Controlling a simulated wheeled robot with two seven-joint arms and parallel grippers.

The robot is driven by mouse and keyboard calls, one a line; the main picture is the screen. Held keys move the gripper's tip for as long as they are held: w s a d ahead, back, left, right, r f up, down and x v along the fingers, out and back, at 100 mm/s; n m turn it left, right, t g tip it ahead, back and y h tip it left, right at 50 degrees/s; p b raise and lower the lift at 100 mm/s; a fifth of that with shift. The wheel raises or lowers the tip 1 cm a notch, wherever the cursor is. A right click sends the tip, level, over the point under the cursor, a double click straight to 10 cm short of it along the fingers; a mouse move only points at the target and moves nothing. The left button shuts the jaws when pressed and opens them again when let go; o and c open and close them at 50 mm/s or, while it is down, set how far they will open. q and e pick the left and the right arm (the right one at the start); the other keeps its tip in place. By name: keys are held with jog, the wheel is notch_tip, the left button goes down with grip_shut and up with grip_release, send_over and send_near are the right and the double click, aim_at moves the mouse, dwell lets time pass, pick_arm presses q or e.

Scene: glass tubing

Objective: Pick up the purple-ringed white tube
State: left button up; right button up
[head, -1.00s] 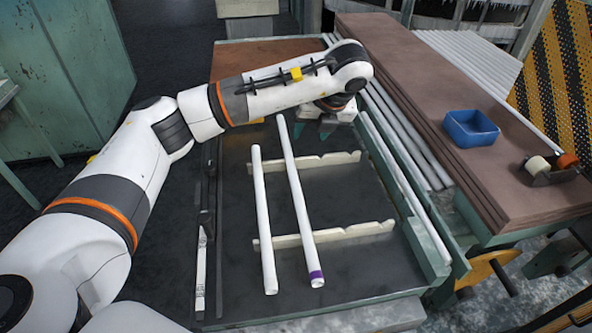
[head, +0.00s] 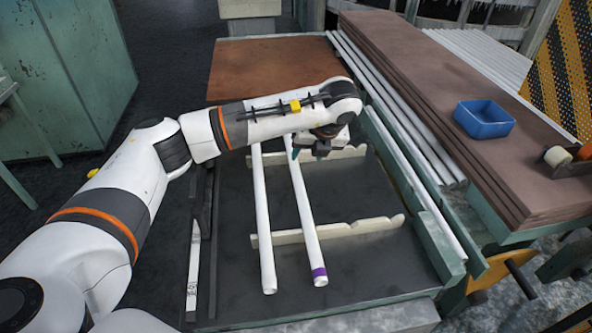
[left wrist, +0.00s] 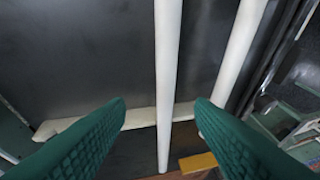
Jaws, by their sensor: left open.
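The purple-ringed white tube (head: 308,230) lies across two notched cream rails, its purple ring near the front end. A plain white tube (head: 263,230) lies to its left. My left gripper (head: 307,153) is open, pointing down over the ringed tube's far part. In the left wrist view, one white tube (left wrist: 167,70) runs between the open green fingers (left wrist: 160,108), and another (left wrist: 237,62) passes by the right finger. The middle one appears to be the ringed tube, though its ring is not in that view. The gap between fingers and tube is hard to judge. My right gripper is not in view.
The front rail (head: 345,230) and back rail (head: 345,153) rest on a dark bench top (head: 365,265). Stacked brown boards (head: 455,120) on the right carry a blue tray (head: 484,119) and a tape dispenser (head: 570,162). The front of the bench is clear.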

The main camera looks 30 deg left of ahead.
aim_at(297, 169)
pick_arm(q)
jog(key=p+x, duration=0.1)
jog(key=x, duration=0.2)
jog(key=shift+s+a, duration=0.15)
jog(key=p+x, duration=0.2)
jog(key=x, duration=0.1)
jog(key=shift+s+a+f, duration=0.2)
jog(key=shift+a+f, duration=0.05)
jog(key=shift+f, duration=0.05)
jog(key=shift+w+a+f, duration=0.1)
jog(key=shift+f, duration=0.3)
jog(key=shift+c, duration=0.4)
grip_shut()
jog(key=shift+r, duration=0.1)
